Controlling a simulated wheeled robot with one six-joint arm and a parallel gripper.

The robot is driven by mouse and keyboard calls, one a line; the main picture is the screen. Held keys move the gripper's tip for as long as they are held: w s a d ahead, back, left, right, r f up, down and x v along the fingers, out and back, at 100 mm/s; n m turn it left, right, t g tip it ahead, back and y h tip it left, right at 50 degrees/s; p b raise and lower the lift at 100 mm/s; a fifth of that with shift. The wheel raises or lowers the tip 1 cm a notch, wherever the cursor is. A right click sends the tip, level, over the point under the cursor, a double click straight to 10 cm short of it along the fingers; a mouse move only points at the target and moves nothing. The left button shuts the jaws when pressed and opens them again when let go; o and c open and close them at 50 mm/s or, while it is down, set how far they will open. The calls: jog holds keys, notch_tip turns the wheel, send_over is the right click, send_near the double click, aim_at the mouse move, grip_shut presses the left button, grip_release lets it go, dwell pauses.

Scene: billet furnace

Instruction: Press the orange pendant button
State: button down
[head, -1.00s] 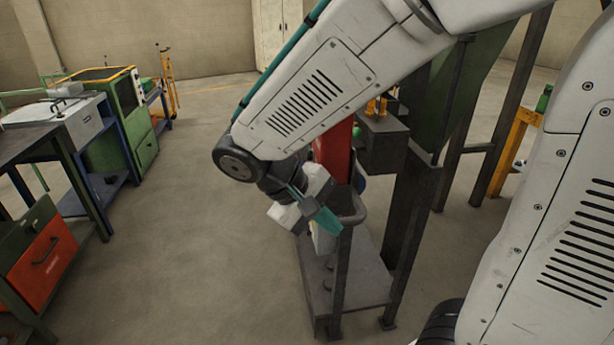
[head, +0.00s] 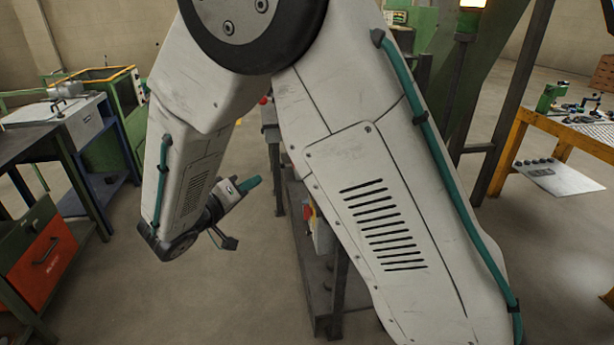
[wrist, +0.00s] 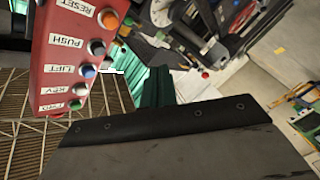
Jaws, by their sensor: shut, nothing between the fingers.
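The red pendant (wrist: 68,45) is at the upper left of the wrist view, with a column of labelled buttons. The orange-red button (wrist: 108,18) sits beside the RESET label at its top. In the head view my gripper (head: 252,183) points right; the pendant is not clearly visible there behind my arm.
A dark metal stand (head: 318,290) is just right of my gripper in the head view. An orange-framed table (head: 545,122) stands at right. A bench with a red drawer cabinet (head: 48,255) is at left. The floor between is clear.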

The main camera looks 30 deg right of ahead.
jog(key=s+d, duration=0.2)
jog(key=d, duration=0.6)
jog(key=shift+s+d, duration=0.2)
jog(key=shift+s, duration=0.2)
jog(key=shift+d, duration=0.15)
dwell(1.7)
jog(key=shift+s+d, duration=0.1)
jog(key=shift+d, duration=0.15)
jog(key=shift+s+d, duration=0.15)
jog(key=shift+d, duration=0.35)
dwell(0.7)
jog(key=shift+a, duration=0.1)
jog(key=shift+w+a, duration=0.25)
jog(key=shift+a, duration=0.55)
jog(key=shift+a, duration=0.1)
